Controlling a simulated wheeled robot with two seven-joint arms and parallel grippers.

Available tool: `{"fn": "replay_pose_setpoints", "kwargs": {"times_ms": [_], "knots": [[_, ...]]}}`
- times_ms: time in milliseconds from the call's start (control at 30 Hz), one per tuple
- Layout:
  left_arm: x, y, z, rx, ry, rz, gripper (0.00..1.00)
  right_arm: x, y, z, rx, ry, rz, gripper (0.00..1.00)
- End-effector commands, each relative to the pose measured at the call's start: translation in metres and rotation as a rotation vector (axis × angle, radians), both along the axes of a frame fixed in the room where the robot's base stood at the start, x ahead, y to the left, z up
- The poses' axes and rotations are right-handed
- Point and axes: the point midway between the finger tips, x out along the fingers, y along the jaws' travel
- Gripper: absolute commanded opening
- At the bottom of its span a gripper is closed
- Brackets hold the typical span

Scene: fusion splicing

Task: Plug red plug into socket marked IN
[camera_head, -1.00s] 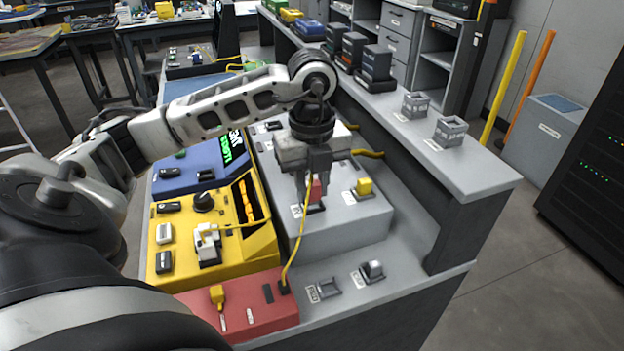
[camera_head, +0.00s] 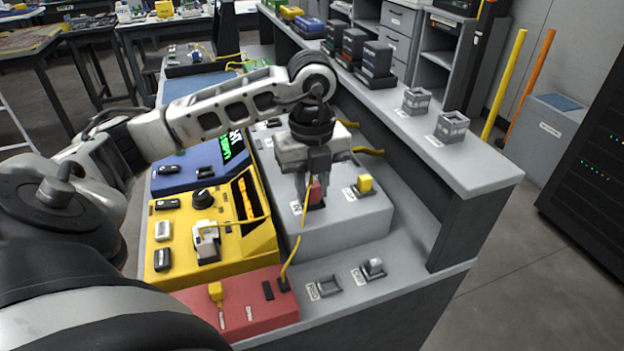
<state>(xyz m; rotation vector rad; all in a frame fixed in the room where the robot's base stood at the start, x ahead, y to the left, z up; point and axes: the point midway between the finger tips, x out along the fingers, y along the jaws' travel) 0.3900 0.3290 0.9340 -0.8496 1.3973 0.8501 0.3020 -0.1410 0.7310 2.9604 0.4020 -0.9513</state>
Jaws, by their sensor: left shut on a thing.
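The red plug (camera_head: 315,191) is between the fingers of my left gripper (camera_head: 314,196), which points down and is shut on it. The plug is at a dark socket on top of the grey box (camera_head: 345,225); the fingers partly hide the contact, so I cannot tell how deep it sits. A small white label (camera_head: 296,207) lies left of that socket, too small to read surely. A yellow cable (camera_head: 296,250) runs from the plug down to the red box (camera_head: 255,310). My right gripper is not in view.
A yellow plug (camera_head: 364,184) stands in a socket right of the gripper. The yellow box (camera_head: 160,210) and blue box (camera_head: 190,170) are to the left. Two grey holders (camera_head: 325,287) (camera_head: 373,268) sit on the lower front bench. A raised shelf (camera_head: 470,180) borders the right.

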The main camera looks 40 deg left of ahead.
Motion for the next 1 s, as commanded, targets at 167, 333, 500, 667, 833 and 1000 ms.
{"fn": "replay_pose_setpoints", "kwargs": {"times_ms": [167,333,500,667,833,1000], "knots": [[0.0,0.0,0.0,0.0,0.0,0.0,0.44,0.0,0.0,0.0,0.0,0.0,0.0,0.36],[0.0,0.0,0.0,0.0,0.0,0.0,0.5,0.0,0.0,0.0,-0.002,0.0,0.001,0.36],[0.0,0.0,0.0,0.0,0.0,0.0,0.5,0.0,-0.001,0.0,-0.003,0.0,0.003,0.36],[0.001,0.0,0.014,0.0,-0.006,0.0,0.5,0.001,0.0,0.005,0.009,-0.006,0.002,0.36],[0.001,0.0,0.053,-0.001,-0.008,0.0,0.5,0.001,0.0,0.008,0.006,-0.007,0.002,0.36],[0.001,0.001,0.101,0.003,-0.008,0.002,0.5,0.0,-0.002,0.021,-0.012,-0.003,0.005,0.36]]}}
